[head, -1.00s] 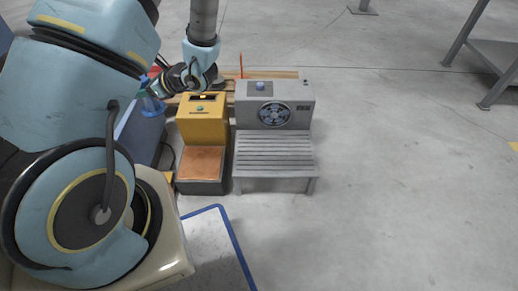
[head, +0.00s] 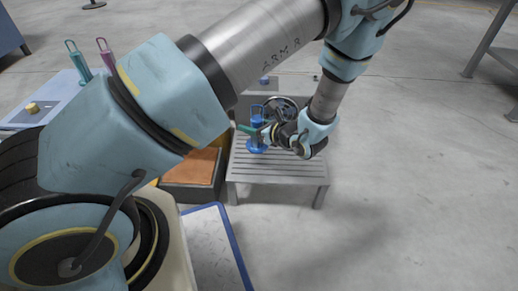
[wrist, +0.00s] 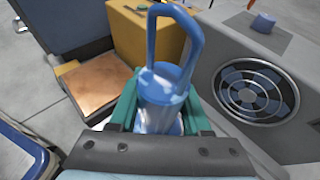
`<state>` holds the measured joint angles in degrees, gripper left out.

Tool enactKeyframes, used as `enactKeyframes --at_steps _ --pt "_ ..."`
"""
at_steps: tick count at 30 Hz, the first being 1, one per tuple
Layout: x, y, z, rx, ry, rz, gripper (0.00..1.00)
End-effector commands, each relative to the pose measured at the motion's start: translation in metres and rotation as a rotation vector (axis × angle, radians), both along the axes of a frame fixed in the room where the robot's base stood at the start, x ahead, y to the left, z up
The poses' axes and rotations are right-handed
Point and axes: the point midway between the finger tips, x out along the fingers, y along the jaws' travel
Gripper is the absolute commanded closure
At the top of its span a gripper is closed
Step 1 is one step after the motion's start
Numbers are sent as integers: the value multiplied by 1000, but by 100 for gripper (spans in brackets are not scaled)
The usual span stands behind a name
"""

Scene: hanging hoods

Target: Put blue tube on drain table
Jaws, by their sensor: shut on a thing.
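The blue tube (head: 256,145), with a loop handle on top, is upright over the rear left of the slatted grey drain table (head: 280,178). I cannot tell whether its base touches the slats. My gripper (head: 255,132) is shut on the tube, its green fingers on both sides of the body. In the wrist view the tube (wrist: 162,100) sits between the fingers, its handle rising toward the top. The tube's lower end is hidden there by my gripper.
A grey unit with a round fan (wrist: 256,92) and blue knob stands at the table's back. A yellow unit with an orange-brown plate (head: 192,166) is to the left. Green (head: 79,62) and pink (head: 107,55) handled tubes stand farther left.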

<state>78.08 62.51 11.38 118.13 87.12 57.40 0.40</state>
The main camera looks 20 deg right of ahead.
Motion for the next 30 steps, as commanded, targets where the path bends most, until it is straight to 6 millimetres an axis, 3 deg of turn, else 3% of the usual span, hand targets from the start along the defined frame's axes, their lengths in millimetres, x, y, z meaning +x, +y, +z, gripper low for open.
enactKeyframes --at_steps 1,3,14,26,27,30 --pt "0 1 -16 2 0 0 100" --pt "1 0 -27 0 -1 1 100" --pt "1 1 -68 0 -1 2 100" --pt "1 0 -71 -1 -1 2 100" --pt "0 0 -71 -1 -1 2 50" --pt "1 0 -71 -1 -1 2 39"
